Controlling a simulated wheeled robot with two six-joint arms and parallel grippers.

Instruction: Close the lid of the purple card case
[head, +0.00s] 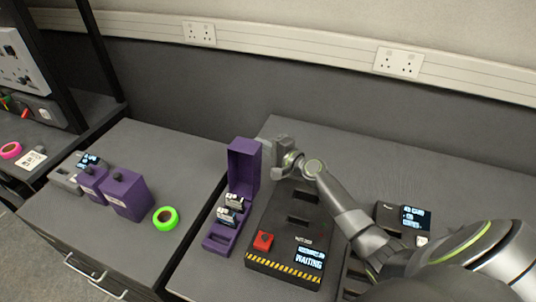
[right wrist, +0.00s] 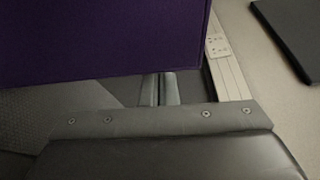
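The purple card case (head: 222,240) stands open on the grey bench. Its lid (head: 243,160) is upright at the far end of the base. Several small metallic items (head: 232,208) sit in the base. My right gripper (head: 272,155) is just to the right of the lid, at about its height. In the right wrist view the purple lid (right wrist: 100,35) fills the upper left, very close to the gripper. I cannot tell whether they touch. My left gripper is not in view.
A black device (head: 285,265) with a red button and "WAITING" screen stands right of the case. Two purple boxes (head: 126,196) and a green tape ring (head: 165,218) are on the left cabinet. A small screen unit (head: 408,217) is at the right. The wall stands behind.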

